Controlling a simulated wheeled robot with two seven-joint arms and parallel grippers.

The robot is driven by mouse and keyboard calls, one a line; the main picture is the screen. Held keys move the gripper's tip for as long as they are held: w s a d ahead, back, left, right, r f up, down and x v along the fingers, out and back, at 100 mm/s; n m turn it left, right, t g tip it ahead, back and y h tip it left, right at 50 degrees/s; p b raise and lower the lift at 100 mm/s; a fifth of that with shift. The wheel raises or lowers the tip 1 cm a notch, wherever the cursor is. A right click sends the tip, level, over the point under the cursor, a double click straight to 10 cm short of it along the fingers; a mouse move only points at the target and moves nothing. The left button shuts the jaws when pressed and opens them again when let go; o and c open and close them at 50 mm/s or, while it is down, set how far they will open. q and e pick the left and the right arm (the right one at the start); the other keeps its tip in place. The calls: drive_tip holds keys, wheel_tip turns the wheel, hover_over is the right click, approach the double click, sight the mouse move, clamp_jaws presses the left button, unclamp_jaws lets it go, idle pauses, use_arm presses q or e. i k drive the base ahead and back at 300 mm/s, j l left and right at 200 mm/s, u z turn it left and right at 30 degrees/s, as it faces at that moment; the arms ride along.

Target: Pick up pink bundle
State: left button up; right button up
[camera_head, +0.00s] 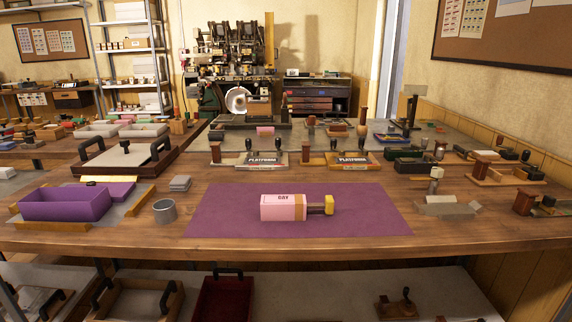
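The pink bundle (281,207) lies on a purple mat (222,221) near the front middle of the wooden table. It is a pink block with dark lettering on top and a tan band near its right end. A dark piece with a yellow end (328,205) sticks out to the right of it. Neither of my grippers shows in the head view, and nothing touches the bundle from above.
A purple open bin (66,205) in a wooden frame and a grey cup (164,211) stand left of the mat. Two blocks marked "PLATFORM" (264,160) stand behind it. A grey fixture (447,206) is at right.

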sight(273, 206)
drive_tip(key=j+z, duration=0.15)
drive_tip(key=j, duration=1.7)
